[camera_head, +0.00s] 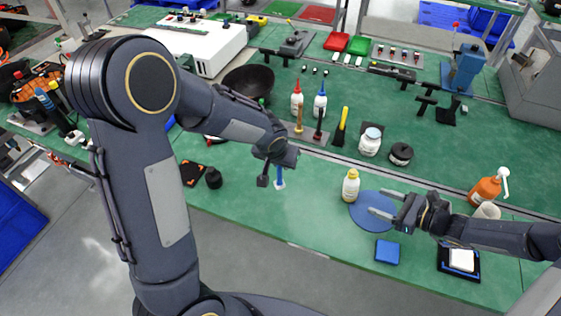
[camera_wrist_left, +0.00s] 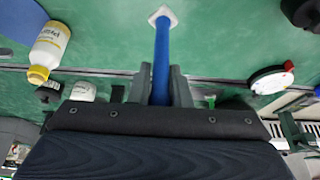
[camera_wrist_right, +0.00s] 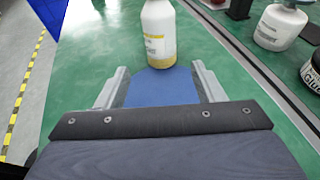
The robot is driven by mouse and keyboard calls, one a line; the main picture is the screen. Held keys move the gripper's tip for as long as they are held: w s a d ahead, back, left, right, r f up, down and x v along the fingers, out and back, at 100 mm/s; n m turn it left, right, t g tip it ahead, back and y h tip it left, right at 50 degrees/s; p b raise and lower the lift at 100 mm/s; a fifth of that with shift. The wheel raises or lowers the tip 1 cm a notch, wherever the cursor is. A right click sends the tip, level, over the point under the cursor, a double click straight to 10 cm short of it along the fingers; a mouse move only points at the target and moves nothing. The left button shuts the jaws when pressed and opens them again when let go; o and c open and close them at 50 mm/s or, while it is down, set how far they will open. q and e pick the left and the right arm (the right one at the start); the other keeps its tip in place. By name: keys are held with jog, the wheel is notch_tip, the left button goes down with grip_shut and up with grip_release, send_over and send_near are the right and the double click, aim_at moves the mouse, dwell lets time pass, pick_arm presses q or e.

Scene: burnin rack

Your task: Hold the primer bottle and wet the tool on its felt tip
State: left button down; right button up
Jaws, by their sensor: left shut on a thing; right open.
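The primer bottle (camera_head: 350,187), white with a yellow top, stands upright at the left edge of a round blue mat (camera_head: 366,215). It also shows in the left wrist view (camera_wrist_left: 49,48) and, with its top cut off, in the right wrist view (camera_wrist_right: 158,36). My right gripper (camera_head: 381,203) is open and empty, its fingers pointing at the bottle; the bottle stands beyond the fingertips, apart from them. My left gripper (camera_head: 271,172) is shut on the tool (camera_head: 280,178), a blue rod with a white end (camera_wrist_left: 162,16), left of the bottle. No felt tip can be made out.
A blue block (camera_head: 387,251) and a black tray with a white pad (camera_head: 461,260) lie near the front edge. An orange pump bottle (camera_head: 485,191) stands at right. Behind the primer bottle are a white jar (camera_head: 370,142) and a rack of upright tools (camera_head: 310,133).

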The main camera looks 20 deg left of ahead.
aim_at(356, 194)
pick_arm(q)
jog(key=shift+f, duration=0.1)
pick_arm(e)
jog(key=shift+w+a+f, duration=0.2)
jog(key=shift+a+f, duration=0.2)
jog(key=shift+a, duration=0.05)
pick_arm(q)
notch_tip(356, 194, down, 3)
jog(key=b, duration=0.3)
pick_arm(e)
jog(key=x, duration=0.8)
jog(key=shift+f, duration=0.1)
pick_arm(q)
jog(key=shift+f+b, duration=0.35)
jog(key=shift+b, duration=0.1)
pick_arm(e)
jog(key=shift+w+a, duration=0.15)
jog(key=shift+a, duration=0.4)
jog(key=c, duration=0.7)
